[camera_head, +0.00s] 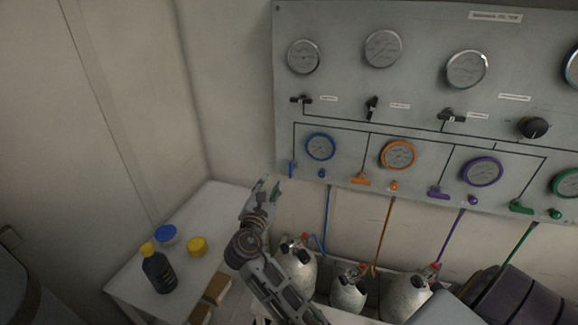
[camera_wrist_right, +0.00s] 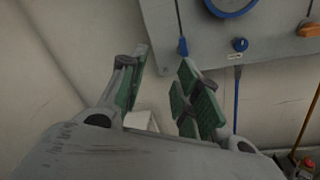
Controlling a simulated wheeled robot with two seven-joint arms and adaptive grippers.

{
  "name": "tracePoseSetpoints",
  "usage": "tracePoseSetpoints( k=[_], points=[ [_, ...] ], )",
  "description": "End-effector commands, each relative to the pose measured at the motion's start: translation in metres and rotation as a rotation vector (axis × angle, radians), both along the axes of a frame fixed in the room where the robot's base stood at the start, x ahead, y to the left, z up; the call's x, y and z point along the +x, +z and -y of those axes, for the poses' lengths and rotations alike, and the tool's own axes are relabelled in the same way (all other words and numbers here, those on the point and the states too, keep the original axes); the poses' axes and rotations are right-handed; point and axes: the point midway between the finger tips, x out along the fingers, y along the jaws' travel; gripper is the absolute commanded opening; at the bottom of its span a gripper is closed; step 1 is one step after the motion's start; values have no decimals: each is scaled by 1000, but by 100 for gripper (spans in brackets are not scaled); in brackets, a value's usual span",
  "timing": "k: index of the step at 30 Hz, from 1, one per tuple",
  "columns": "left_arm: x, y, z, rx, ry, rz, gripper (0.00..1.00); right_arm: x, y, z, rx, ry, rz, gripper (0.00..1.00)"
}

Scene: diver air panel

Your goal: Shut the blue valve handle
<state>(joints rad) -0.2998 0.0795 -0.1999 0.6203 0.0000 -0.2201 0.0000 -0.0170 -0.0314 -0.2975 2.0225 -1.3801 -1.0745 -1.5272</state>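The blue valve handle (camera_head: 291,169) hangs vertically at the lower left edge of the grey panel (camera_head: 420,60), left of the blue-ringed gauge (camera_head: 320,146). In the right wrist view the handle (camera_wrist_right: 183,47) is above the fingertips, nearer the right finger. My right gripper (camera_head: 267,187) is just below and left of the handle, apart from it. In the wrist view its green-padded fingers (camera_wrist_right: 165,72) are spread with nothing between them. My left gripper is not in view.
The orange (camera_head: 361,180), purple (camera_head: 438,193) and green (camera_head: 520,207) handles lie roughly sideways. A small blue knob (camera_head: 321,174) is right of the blue handle. Grey cylinders (camera_head: 348,290) stand below. A white table (camera_head: 190,225) holds a dark bottle (camera_head: 158,270).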

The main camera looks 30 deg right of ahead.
Motion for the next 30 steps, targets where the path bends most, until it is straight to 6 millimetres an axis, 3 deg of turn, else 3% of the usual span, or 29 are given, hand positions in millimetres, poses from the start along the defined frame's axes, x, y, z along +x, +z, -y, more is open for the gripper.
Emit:
tracePoseSetpoints(
  k=[15, 30],
  points=[
    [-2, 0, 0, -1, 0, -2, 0, -19, -6, 18, -319, -121, -368, 32],
    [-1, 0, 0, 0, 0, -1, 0, -18, -6, 18, -358, -120, -407, 32]
  ],
)
